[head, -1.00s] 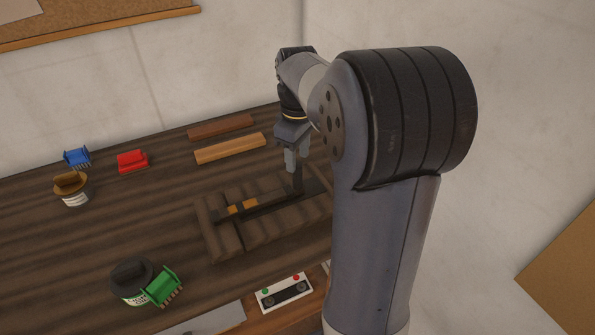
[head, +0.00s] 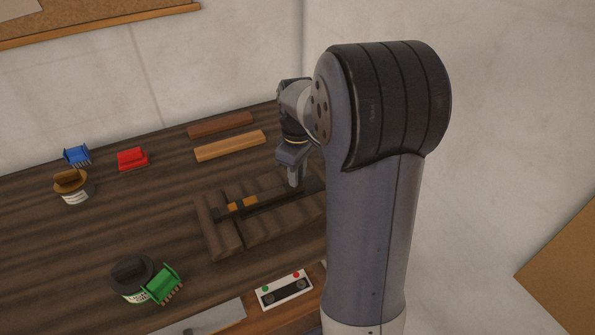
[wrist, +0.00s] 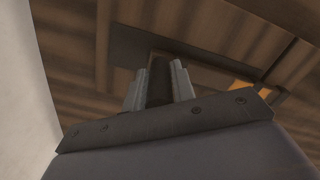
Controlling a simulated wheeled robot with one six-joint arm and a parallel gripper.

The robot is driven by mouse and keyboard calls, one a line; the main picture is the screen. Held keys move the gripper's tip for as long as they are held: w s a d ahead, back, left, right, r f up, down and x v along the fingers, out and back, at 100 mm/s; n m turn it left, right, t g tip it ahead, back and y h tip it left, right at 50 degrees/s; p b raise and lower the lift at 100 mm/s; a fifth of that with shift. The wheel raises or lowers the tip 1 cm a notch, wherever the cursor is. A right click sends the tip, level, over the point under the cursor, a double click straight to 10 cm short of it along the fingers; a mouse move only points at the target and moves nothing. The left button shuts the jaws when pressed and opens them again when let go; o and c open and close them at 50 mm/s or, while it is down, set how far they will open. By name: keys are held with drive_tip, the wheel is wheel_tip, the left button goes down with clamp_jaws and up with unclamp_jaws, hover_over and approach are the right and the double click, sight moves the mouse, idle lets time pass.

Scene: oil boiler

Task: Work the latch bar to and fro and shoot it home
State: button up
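The latch bar (head: 258,201) is a long dark bar with orange marks near its left end. It lies across a brown slatted wooden panel (head: 226,240) on the bench. My gripper (head: 293,182) is low over the right part of the bar. In the wrist view, the two grey fingers of my gripper (wrist: 159,86) stand on either side of a dark upright handle (wrist: 158,80). The handle fills the space between them, but I cannot tell whether they press on it. An orange mark shows at the right of that view. My arm hides the panel's right end.
Two wooden blocks (head: 230,146) lie behind the panel. Blue (head: 77,156), red (head: 132,159) and green (head: 161,284) pieces and two lidded jars (head: 72,186) stand to the left. A white box with buttons (head: 284,290) is in front. The bench's middle left is clear.

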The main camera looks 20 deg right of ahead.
clamp_jaws()
drive_tip(key=d+p, duration=0.1)
drive_tip(key=d, duration=0.4)
drive_tip(key=shift+w+d, duration=0.1)
drive_tip(key=shift+d, duration=0.3)
drive_tip(key=shift+o, duration=1.5)
unclamp_jaws()
drive_tip(key=shift+d, duration=0.15)
drive_tip(key=shift+o, duration=0.7)
wheel_tip(320, 180, up, 11)
